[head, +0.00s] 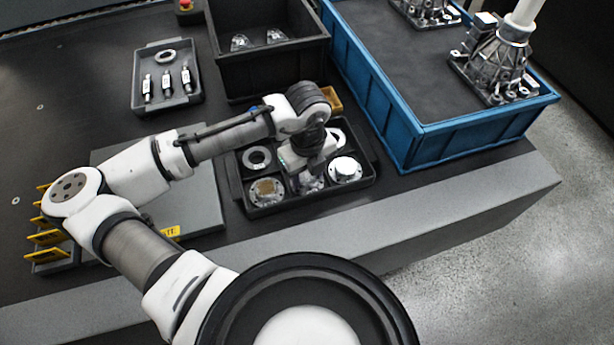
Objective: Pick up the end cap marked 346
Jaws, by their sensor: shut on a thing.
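My gripper (311,180) points down into a black divided tray (315,199) near the bench's front edge. It is shut on a small metal part between its fingers, mostly hidden by the gripper. I cannot tell whether this part is an end cap. A silver flanged disc (345,169) lies to its right, and a flanged disc with a tan centre (267,190) lies to its left. A grey ring (257,158) lies behind on the left. A pale round part (337,138) is partly hidden behind the gripper. No 346 marking is readable.
A blue crate (470,128) with metal housings stands close on the right. A black bin (258,70) stands behind the tray. A grey tray (148,103) with several slim parts and a ring is at back left. Yellow tabs (45,237) stand at left.

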